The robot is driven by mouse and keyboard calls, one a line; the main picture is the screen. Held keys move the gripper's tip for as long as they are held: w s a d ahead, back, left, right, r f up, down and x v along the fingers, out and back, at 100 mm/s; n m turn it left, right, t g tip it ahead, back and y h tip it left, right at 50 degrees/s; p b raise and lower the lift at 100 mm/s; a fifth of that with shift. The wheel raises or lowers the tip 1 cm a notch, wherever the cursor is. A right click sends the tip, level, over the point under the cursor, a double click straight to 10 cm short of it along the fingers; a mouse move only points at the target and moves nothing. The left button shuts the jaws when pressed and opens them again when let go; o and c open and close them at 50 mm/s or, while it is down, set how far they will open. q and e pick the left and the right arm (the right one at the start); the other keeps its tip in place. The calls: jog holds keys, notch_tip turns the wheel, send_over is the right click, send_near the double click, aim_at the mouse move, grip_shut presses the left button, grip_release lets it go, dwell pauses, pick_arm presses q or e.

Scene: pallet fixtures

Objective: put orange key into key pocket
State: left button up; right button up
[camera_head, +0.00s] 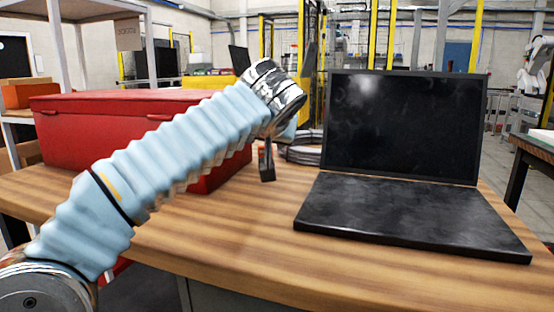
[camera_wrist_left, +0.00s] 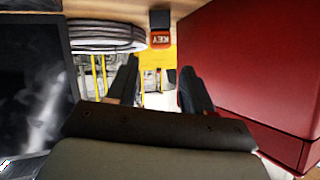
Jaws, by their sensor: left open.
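A small block with an orange-red part lettered KEY (camera_wrist_left: 160,40) and a black part stands on the table in the left wrist view, which is upside down. In the head view a dark upright piece with an orange edge (camera_head: 267,163), apparently the same block, shows just below my left wrist. My left gripper (camera_wrist_left: 159,66) is open and empty. The block is beyond the fingertips, in line with the gap between them. I cannot make out a separate key pocket. My right gripper is not in view.
A red case (camera_head: 75,130) stands left of the block, behind my left arm. An open black laptop (camera_head: 405,205) stands to the right. A coiled grey cable (camera_head: 304,150) lies beside the block. The wooden table (camera_head: 220,240) is clear in front.

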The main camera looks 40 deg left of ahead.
pick_arm(q)
jog(key=w+a+f+n, duration=0.1)
jog(key=w, duration=0.1)
jog(key=w+a+f, duration=0.1)
jog(key=a, duration=0.1)
jog(key=w+a+f+n, duration=0.1)
jog(key=w, duration=0.1)
jog(key=shift+w+a+f+n, duration=0.2)
jog(key=shift+w+f+n, duration=0.1)
jog(key=shift+w+f, duration=0.1)
jog(key=p+x, duration=0.1)
jog(key=x, duration=0.4)
jog(key=shift+a, duration=0.25)
jog(key=shift+r, duration=0.1)
jog(key=c, duration=0.8)
jog(key=shift+r, duration=0.1)
